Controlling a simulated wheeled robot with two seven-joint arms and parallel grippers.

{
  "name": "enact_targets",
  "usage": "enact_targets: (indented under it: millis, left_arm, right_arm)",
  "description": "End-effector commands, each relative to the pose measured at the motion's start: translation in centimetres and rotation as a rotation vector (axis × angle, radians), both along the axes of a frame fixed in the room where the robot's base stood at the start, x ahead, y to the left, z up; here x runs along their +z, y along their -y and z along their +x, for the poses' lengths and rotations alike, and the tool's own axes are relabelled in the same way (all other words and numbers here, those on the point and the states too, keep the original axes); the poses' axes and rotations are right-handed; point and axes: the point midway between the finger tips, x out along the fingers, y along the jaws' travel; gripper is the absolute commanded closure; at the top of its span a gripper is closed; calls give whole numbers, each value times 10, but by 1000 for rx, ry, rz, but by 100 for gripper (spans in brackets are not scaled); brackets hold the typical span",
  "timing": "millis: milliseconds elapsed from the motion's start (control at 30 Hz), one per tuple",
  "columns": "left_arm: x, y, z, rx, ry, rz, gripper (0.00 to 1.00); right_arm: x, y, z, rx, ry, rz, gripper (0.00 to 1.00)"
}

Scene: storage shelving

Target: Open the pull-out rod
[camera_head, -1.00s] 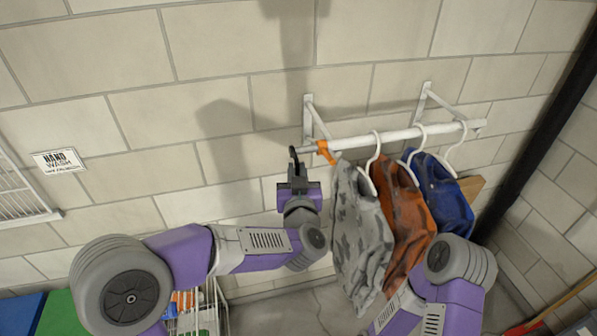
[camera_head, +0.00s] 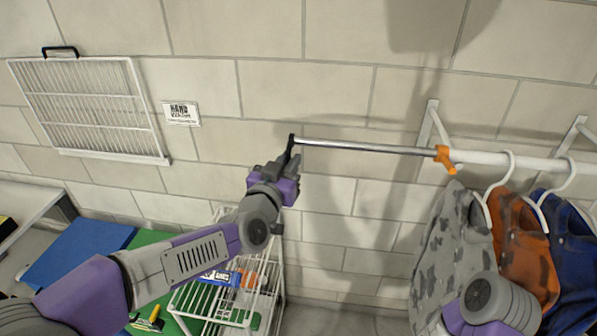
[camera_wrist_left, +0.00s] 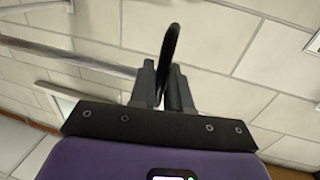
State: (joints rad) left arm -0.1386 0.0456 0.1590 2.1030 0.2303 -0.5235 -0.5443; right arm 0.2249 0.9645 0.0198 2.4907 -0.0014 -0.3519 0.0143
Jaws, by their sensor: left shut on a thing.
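The pull-out rod (camera_head: 365,148) is a thin shiny metal bar. It sticks out level to the left from an orange clamp (camera_head: 446,158) on the end of the white wall rail (camera_head: 515,160). A black end piece (camera_head: 291,145) sits at its left tip. My left gripper (camera_head: 285,162) is shut on this end piece. In the left wrist view the gripper (camera_wrist_left: 164,88) has its fingers closed around the black curved piece (camera_wrist_left: 171,45), with a metal bar (camera_wrist_left: 70,55) running to the left. My right gripper is out of view; only part of that arm shows at lower right.
Grey (camera_head: 455,245), orange (camera_head: 522,240) and blue (camera_head: 570,235) garments hang from the rail at right. A white wire rack (camera_head: 262,290) stands below my left arm. A white grille (camera_head: 88,105) and a sign (camera_head: 181,113) are on the wall. The space under the rod is clear.

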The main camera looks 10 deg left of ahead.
Motion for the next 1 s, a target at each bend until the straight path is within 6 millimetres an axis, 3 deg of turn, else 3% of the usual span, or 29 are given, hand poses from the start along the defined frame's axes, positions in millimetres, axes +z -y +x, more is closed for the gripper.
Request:
enact_targets:
  millis: [433,467,533,833,1000]
  left_arm:
    - [-1,-2,1,-7,-4,0,100]
    - [-1,-2,1,-7,-4,0,80]
    - [-1,-2,1,-7,-4,0,69]
    - [0,-2,0,-8,-1,0,69]
    - [0,-5,-15,-7,0,0,69]
  right_arm:
    - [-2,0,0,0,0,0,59]
    - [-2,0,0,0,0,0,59]
    - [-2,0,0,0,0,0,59]
    - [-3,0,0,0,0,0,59]
    - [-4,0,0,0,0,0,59]
